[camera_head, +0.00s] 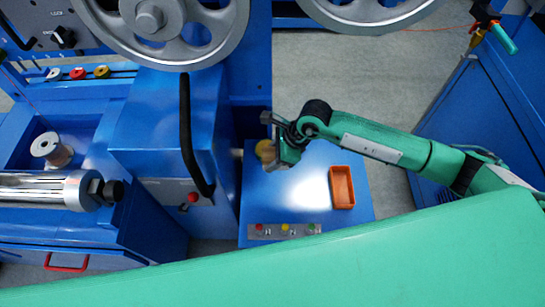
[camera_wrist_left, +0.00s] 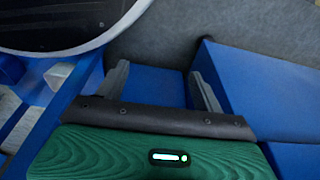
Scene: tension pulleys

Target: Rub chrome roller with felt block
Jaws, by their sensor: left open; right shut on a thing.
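The chrome roller (camera_head: 45,188) lies horizontally at the left of the head view, its dark end hub toward the middle. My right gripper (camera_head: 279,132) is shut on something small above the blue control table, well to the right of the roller. The held thing is mostly hidden, so I cannot tell if it is the felt block. A yellowish piece (camera_head: 265,151) shows beside the gripper; I cannot tell if it is held. My left gripper (camera_wrist_left: 161,86) is open and empty in the left wrist view. It is not visible in the head view.
An orange tray (camera_head: 342,187) and a button strip (camera_head: 284,231) are on the blue table (camera_head: 283,205). A black curved handle (camera_head: 190,140) rises between roller and gripper. A metal spool (camera_head: 51,149) stands behind the roller. Large grey wheels (camera_head: 180,62) overhang the back.

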